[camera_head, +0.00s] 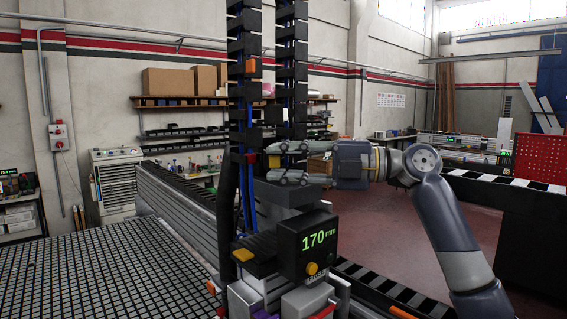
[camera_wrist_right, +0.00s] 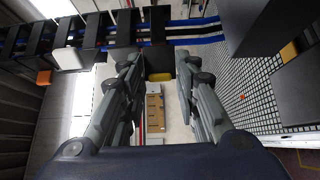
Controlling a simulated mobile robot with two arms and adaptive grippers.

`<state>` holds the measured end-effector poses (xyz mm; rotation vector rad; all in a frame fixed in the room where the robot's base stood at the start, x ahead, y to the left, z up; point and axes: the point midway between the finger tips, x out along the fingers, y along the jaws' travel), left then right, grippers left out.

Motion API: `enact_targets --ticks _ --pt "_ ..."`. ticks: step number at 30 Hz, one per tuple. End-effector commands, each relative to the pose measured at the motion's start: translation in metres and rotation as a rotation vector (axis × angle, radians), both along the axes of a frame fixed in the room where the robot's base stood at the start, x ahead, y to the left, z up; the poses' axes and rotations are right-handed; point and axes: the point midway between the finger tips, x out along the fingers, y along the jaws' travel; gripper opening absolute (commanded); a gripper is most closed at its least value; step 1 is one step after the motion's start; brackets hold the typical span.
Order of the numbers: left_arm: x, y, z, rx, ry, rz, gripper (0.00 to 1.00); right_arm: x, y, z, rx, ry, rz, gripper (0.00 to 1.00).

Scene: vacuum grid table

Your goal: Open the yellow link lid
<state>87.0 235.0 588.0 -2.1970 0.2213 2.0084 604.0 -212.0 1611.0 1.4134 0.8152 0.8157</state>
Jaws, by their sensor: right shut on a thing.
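The yellow link lid (camera_wrist_right: 160,77) is a small yellow piece on a black link of the cable chain (camera_wrist_right: 122,29), seen in the right wrist view. It lies between the fingertips of my right gripper (camera_wrist_right: 158,62), which is shut on it. In the head view my right gripper (camera_head: 271,162) reaches in from the right to the upright cable chain (camera_head: 292,100), fingers pointing left. My left gripper is in neither view.
A black box with a green "170 mm" display (camera_head: 318,240) stands right below my right gripper. An orange link piece (camera_head: 253,67) sits higher on the chain. The grid table (camera_head: 110,265) fills the lower left. Open floor (camera_head: 390,225) lies to the right.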

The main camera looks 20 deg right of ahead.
Motion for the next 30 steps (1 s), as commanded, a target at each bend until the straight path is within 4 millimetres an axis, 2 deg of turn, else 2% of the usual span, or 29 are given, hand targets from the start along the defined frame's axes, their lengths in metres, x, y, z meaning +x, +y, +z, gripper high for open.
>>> enact_targets --ticks 10,11,12,30 --pt "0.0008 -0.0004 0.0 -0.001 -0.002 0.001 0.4 0.0 0.0004 -0.0015 -0.003 0.002 0.003 0.05" --pt "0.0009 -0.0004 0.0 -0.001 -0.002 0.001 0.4 0.0 0.0004 -0.0015 -0.003 0.002 0.003 0.34" --pt "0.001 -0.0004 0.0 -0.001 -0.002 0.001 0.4 0.0 0.0004 -0.0015 -0.003 0.002 0.003 0.4" --pt "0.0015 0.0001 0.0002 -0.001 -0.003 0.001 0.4 -0.0003 0.0002 -0.0004 -0.002 0.0 -0.006 0.4"
